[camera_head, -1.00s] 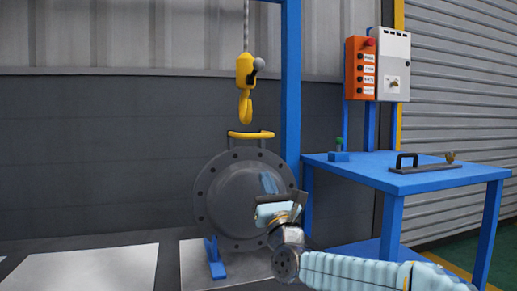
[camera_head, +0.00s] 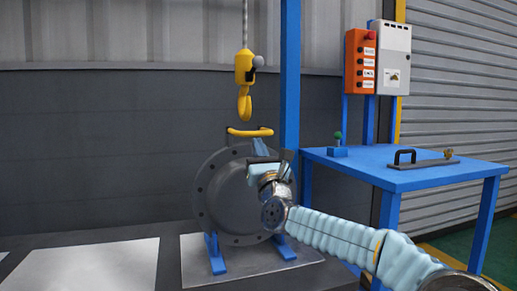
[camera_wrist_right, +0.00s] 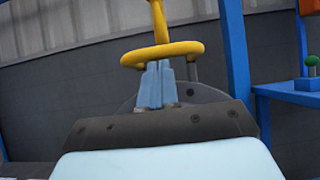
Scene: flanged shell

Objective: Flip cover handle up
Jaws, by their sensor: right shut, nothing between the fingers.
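The cover is a large dark grey round flange (camera_head: 212,195) with bolt holes around its rim, standing upright on blue feet. Its yellow handle (camera_head: 250,132) sits at the top on dark posts; the exact tilt of the handle is hard to tell. My right gripper (camera_head: 261,146) is in front of the upper part of the cover, fingers pointing up, just below the handle. In the right wrist view, the light-blue fingers (camera_wrist_right: 157,74) are together and empty, with their tips near the underside of the yellow handle (camera_wrist_right: 182,49); contact cannot be told. My left gripper is not seen.
A yellow hoist hook (camera_head: 244,100) hangs close above the handle. A blue post (camera_head: 290,80) stands just right of the cover. A blue table (camera_head: 440,180) at the right carries a dark handled plate (camera_head: 425,164) and a small green-knobbed device (camera_head: 338,146).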

